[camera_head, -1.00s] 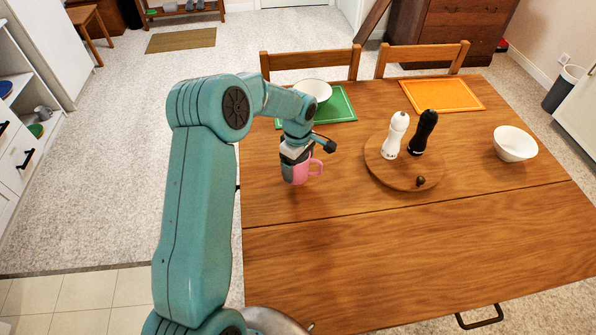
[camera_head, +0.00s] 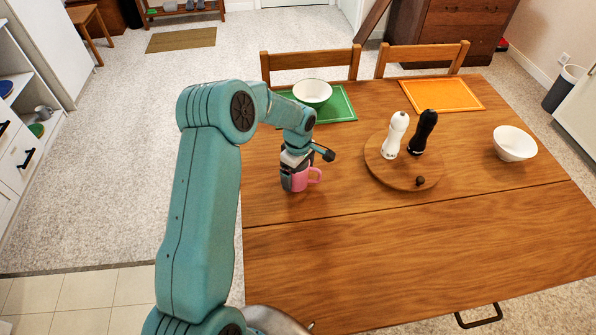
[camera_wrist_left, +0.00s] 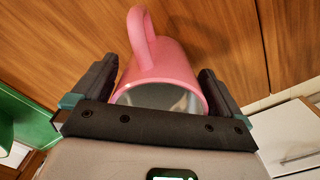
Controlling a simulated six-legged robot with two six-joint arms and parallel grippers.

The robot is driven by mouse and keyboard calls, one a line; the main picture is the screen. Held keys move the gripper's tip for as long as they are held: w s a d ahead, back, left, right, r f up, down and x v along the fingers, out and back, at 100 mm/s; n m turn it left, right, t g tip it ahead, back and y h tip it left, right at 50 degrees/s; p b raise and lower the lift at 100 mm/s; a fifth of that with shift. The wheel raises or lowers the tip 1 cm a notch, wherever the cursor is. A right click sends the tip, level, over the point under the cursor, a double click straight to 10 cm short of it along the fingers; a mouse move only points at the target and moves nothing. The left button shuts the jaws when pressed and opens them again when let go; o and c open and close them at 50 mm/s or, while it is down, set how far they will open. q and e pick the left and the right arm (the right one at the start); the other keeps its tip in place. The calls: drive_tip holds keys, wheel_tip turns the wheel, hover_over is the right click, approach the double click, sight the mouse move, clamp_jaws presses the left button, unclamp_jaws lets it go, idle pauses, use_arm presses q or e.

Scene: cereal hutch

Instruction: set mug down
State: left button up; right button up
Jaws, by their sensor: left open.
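The pink mug (camera_head: 300,180) stands on the wooden table (camera_head: 400,245) toward its left side, with its handle pointing right in the head view. My left gripper (camera_head: 290,177) is at the mug from above, with its fingers on either side of it. In the left wrist view the mug (camera_wrist_left: 160,68) lies between the two dark fingers of the left gripper (camera_wrist_left: 158,90). Small gaps show beside the mug, and the jaws are open. The mug's pale inside faces the wrist camera. My right gripper is not in view.
A round wooden board (camera_head: 374,166) right of the mug carries a white mill (camera_head: 396,136), a black mill (camera_head: 424,132) and a small dark ball. A white bowl (camera_head: 313,92) sits on a green mat (camera_head: 345,105) behind. Another white bowl (camera_head: 515,144) stands right. The table's front is clear.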

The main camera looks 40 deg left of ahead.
use_arm(q)
wheel_tip(320, 180, up, 12)
drive_tip(key=shift+b, duration=0.35)
drive_tip(key=shift+f, duration=0.1)
idle(0.4)
